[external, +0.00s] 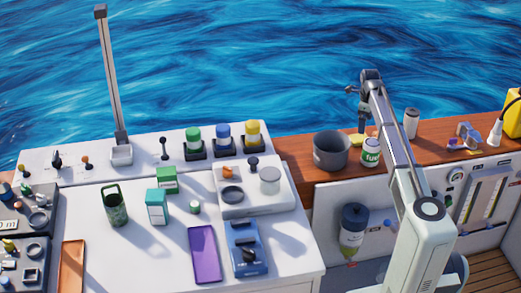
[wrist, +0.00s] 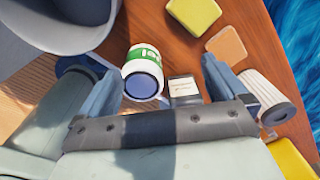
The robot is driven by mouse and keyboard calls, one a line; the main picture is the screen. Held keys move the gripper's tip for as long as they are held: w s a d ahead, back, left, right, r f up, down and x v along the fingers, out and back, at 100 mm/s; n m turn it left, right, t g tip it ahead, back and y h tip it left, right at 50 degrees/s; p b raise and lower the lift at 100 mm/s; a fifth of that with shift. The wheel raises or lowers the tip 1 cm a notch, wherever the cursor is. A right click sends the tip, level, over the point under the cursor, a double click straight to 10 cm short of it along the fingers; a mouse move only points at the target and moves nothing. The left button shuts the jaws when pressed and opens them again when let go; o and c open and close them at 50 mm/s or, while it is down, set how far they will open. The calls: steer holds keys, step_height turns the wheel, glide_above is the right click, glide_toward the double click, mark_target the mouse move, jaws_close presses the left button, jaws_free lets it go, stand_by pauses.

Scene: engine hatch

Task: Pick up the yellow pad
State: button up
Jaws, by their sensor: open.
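A yellow pad (wrist: 194,15) lies flat on the wooden counter at the top of the wrist view, beyond my gripper. In the external view a bit of yellow (external: 356,140) shows behind the white can, partly hidden. My gripper (wrist: 161,67) is open and empty, its two blue-grey fingers apart. In the external view my gripper (external: 364,122) hangs above the counter, close to the yellow pad. A white can with a green label (wrist: 145,75) appears between the fingers in the wrist view; I cannot tell whether they touch it.
A tan pad (wrist: 226,47) lies beside the yellow one. A grey pot (external: 331,150) stands left of the can (external: 371,152). A white ribbed cylinder (wrist: 268,94) stands to the right. Another yellow object (wrist: 290,158) is at the lower right of the wrist view. Water lies beyond the counter.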

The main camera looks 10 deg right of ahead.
mark_target(364, 137)
steer(key=w+d+n, duration=0.3)
steer(key=w+n, duration=0.5)
steer(key=f, duration=1.3)
steer(key=shift+a+f, duration=0.2)
steer(key=shift+a, duration=0.2)
steer(key=c, duration=1.1)
steer(key=shift+c, duration=0.2)
